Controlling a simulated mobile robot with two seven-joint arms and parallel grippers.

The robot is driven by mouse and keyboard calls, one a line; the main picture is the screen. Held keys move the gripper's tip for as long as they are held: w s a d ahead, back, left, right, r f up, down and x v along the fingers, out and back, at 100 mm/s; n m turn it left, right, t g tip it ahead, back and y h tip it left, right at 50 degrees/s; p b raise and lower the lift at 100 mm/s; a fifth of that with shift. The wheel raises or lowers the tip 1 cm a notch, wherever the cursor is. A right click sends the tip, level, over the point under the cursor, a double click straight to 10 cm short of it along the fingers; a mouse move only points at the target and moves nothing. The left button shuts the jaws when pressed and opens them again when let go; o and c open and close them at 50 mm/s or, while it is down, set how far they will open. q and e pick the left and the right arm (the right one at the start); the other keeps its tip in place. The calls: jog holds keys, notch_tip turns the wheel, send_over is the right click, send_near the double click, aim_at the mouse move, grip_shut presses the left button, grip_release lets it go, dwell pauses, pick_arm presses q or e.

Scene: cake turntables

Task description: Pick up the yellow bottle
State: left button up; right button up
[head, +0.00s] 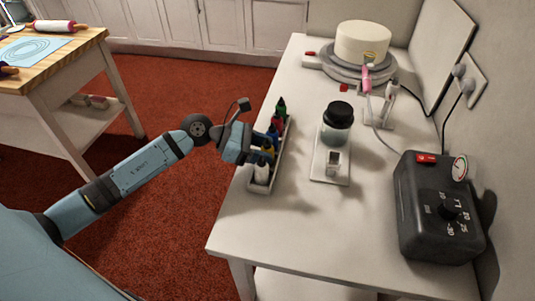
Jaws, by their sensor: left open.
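The yellow bottle (268,149) stands in a narrow white tray (262,188) along the left edge of the white table. Only a small part of it shows, because my left gripper (265,146) is over the tray in front of it. The gripper's jaws are open and at the yellow bottle; I cannot tell whether they touch it. In the same row are a white bottle (262,172) on the near side, and a red bottle (277,122) and a green bottle (281,106) on the far side. My right gripper is out of view.
Right of the tray, a dark-lidded jar (337,122) stands on a white scale (325,175). A dark control box (437,207) stands at the right, and a cake (362,43) on a turntable (345,71) at the back. The table's near part is clear.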

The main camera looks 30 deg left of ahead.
pick_arm(q)
jog(key=shift+w+d+f, duration=0.2)
jog(key=shift+d, duration=0.25)
jog(key=c, duration=0.4)
jog(key=shift+c, duration=0.2)
notch_tip(320, 180, up, 20)
jog(key=p, duration=0.2)
jog(key=shift+p, duration=0.35)
